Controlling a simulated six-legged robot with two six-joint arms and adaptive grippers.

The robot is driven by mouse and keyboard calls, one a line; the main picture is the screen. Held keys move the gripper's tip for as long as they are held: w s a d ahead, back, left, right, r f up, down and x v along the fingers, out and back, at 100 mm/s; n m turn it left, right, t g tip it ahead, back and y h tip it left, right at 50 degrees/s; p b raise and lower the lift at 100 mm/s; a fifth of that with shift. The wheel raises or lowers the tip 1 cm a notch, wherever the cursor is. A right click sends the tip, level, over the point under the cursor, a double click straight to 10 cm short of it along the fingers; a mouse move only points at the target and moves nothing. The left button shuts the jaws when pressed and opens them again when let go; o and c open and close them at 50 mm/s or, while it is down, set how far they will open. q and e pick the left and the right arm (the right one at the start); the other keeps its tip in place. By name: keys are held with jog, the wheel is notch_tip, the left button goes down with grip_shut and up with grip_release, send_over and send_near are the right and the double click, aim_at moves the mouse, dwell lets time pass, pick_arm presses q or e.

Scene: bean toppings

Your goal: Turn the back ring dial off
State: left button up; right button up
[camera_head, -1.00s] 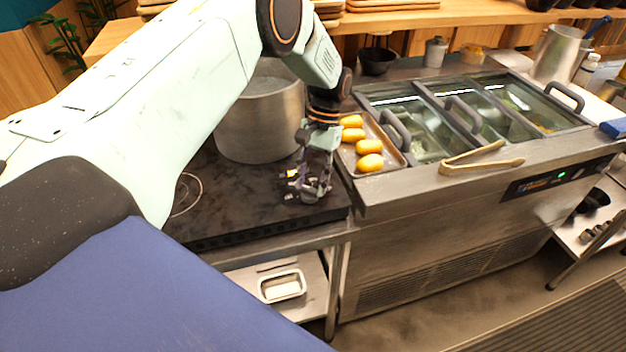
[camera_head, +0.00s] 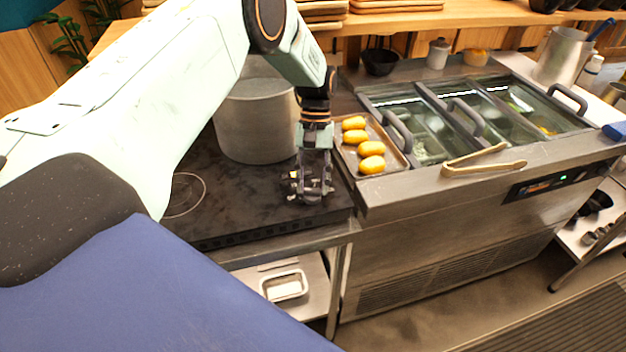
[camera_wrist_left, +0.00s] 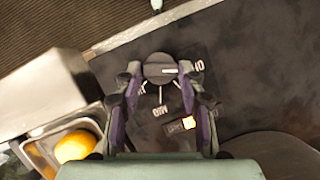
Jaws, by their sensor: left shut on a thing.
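The dial (camera_wrist_left: 158,68) is a round dark knob on the black cooktop (camera_head: 235,199). Its white pointer line points right in the left wrist view, toward a partly hidden label that I cannot read surely. My left gripper (camera_head: 311,196) points down at the cooktop's right front corner. In the wrist view the left gripper (camera_wrist_left: 160,76) has one finger on each side of the dial and is shut on it. A small yellow-white indicator (camera_wrist_left: 188,123) glows beside the dial. In the head view the fingers hide the dial. My right gripper is out of view.
A large steel pot (camera_head: 256,121) stands on the cooktop just left of the gripper. A metal tray (camera_head: 398,158) with several yellow potato-like pieces lies to the right. Wooden tongs (camera_head: 486,166) lie on the counter's front ledge, before the lidded bins.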

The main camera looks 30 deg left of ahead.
pick_arm(q)
jog(key=o, duration=1.2)
jog(key=shift+c, duration=0.2)
jog(key=v, duration=1.2)
